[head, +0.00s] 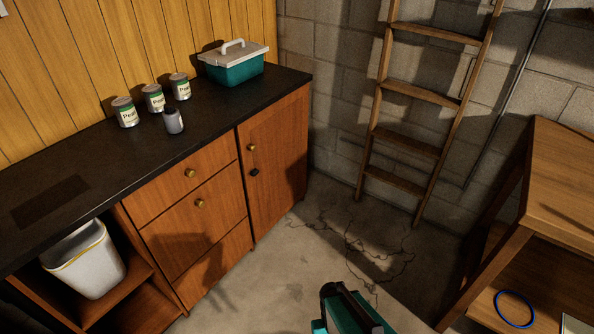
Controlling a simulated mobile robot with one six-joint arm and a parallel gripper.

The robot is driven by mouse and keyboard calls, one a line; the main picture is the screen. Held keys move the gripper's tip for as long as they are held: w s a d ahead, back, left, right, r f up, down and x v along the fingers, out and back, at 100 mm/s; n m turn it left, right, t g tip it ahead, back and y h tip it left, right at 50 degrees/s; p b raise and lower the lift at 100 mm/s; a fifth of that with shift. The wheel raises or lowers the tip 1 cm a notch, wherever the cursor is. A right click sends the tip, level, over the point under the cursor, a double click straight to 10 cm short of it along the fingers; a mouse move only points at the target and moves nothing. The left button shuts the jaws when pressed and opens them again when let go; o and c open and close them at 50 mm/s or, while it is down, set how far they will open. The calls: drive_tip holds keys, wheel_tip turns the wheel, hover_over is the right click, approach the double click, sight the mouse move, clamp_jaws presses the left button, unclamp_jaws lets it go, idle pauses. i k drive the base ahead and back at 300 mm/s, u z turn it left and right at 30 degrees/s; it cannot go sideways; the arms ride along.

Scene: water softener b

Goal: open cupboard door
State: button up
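The cupboard door (281,155) is the tall brown wooden panel at the right end of the counter unit. It looks closed, flush with the cabinet front. A round brass knob (251,147) sits near its left edge, with a small dark fitting (254,172) just below it. A teal and black part of my arm shows at the bottom edge, well below and right of the door. My gripper's fingers are not in view.
Three drawers stand left of the door, with an open shelf holding a white bin (88,262). Cans, a small jar and a teal toolbox (233,65) are on the dark counter (90,165). Open concrete floor (310,250) lies before the door. A ladder (410,145) and wooden table (565,170) stand right.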

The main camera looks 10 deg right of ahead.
sight(273, 142)
drive_tip(key=z, duration=0.05)
drive_tip(key=k, duration=0.45)
drive_tip(key=u, duration=0.2)
drive_tip(key=i, duration=0.9)
drive_tip(key=z, duration=1.15)
drive_tip(key=k, duration=0.15)
drive_tip(key=u, duration=2.75)
